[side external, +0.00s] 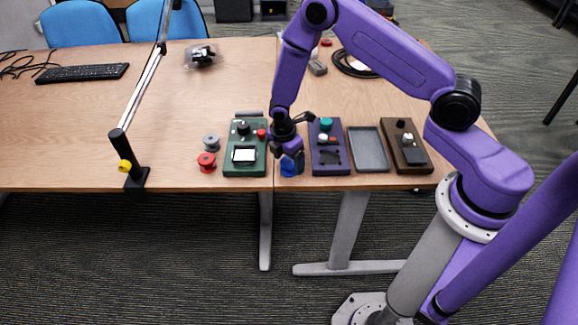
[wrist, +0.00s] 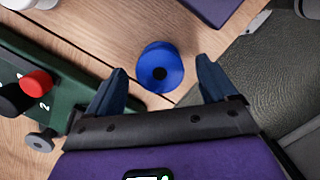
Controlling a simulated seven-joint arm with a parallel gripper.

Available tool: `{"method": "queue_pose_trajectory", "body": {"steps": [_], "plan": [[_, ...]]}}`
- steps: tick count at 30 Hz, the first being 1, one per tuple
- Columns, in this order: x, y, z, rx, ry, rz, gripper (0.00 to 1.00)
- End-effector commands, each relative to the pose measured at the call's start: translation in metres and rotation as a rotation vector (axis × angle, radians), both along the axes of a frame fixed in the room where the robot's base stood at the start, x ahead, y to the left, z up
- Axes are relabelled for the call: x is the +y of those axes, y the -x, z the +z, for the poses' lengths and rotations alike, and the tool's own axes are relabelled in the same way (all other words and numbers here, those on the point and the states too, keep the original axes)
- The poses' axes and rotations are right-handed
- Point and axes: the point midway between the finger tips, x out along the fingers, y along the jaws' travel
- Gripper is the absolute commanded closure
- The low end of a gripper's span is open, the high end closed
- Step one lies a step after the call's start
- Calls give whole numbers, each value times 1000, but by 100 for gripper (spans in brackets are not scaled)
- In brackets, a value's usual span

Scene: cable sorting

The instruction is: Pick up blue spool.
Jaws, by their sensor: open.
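The blue spool (wrist: 160,67) stands on the table near its front edge, with the dark hole in its top showing in the wrist view. In the side external view the blue spool (side external: 290,166) is partly hidden behind my gripper (side external: 288,152). My gripper also shows in the wrist view (wrist: 160,85), with its two fingers apart. The spool lies between and a little beyond the fingertips. The gripper is open and empty. Whether a finger touches the spool cannot be told.
A green control box (side external: 245,165) with a red knob stands left of the spool. A purple box (side external: 328,158) stands to the right, then a grey tray (side external: 368,160) and a brown box (side external: 405,155). A red spool (side external: 207,163) and a grey spool (side external: 211,142) stand further left.

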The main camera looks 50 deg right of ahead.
Motion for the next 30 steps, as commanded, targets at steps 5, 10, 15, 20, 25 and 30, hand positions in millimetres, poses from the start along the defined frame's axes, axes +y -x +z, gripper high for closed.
{"method": "queue_pose_trajectory", "body": {"steps": [5,10,15,20,25,30], "plan": [[-3,0,-18,1,1,1,15],[-3,0,-21,-1,-1,-1,15],[-3,0,-21,-1,0,-1,21],[-3,0,-21,0,0,-1,73],[-3,0,-21,0,0,-1,74],[-3,0,-20,-1,0,-1,74]]}}
